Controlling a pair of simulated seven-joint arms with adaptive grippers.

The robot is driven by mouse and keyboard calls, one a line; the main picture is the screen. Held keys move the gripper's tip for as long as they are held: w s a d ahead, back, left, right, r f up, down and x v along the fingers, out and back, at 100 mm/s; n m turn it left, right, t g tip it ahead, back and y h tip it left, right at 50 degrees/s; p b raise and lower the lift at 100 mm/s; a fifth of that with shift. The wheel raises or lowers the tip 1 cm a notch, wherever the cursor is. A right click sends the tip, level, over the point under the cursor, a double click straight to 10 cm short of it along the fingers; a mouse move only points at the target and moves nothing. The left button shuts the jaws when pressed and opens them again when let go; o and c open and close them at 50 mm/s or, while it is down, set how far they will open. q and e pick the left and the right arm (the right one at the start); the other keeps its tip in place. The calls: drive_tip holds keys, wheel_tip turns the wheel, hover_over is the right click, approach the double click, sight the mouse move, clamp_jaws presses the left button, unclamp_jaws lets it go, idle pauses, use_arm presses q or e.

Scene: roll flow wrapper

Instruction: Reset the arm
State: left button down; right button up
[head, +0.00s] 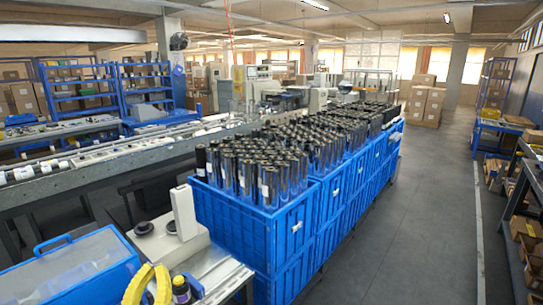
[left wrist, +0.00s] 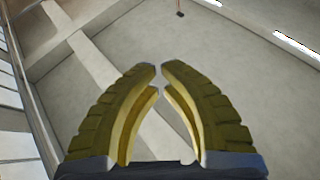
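My left gripper (head: 150,284) shows at the bottom left of the head view, with its yellow curved fingers pointing up. In the left wrist view the two fingers (left wrist: 160,72) bow inward and their tips come almost together. Nothing is held between them. The gripper is in front of the white machine, close to the blue case. My right gripper is in neither view.
Blue crates (head: 245,225) full of dark, shiny rolls (head: 250,180) stand in the middle. A blue case (head: 70,268) and a white machine part (head: 183,212) are at lower left. A conveyor line (head: 90,175) runs behind. The floor (head: 425,190) on the right is clear.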

use_arm(q)
drive_tip(key=s+d+f+m+g+h, duration=0.2)
drive_tip(key=s+d+f+m+g, duration=0.25)
drive_tip(key=f, duration=0.45)
drive_tip(key=s+d+f+m+g+h, duration=0.1)
drive_tip(key=s+d+f+m+g, duration=0.35)
drive_tip(key=f, duration=0.55)
drive_tip(key=s+a+f+n+g+y, duration=0.1)
drive_tip(key=s+a+f+g+y, duration=0.25)
drive_tip(key=s, duration=0.35)
drive_tip(key=s+a+f+n+g+y, duration=0.1)
drive_tip(key=s+a+f+g+y, duration=0.3)
drive_tip(key=s, duration=0.3)
drive_tip(key=s+d+f+g+h, duration=0.1)
drive_tip(key=s+d+f+h, duration=0.1)
drive_tip(key=f, duration=1.4)
drive_tip(key=s+d+f+g+h, duration=0.2)
drive_tip(key=d+f, duration=0.1)
drive_tip(key=f, duration=1.3)
drive_tip(key=s+f+n+g+h, duration=0.1)
drive_tip(key=s+f+n+g, duration=0.1)
drive_tip(key=s+f, duration=1.7)
drive_tip(key=shift+s+a+f+n+g+h, duration=0.15)
drive_tip(key=shift+s+f+n+g+h, duration=0.15)
drive_tip(key=shift+s+n, duration=0.55)
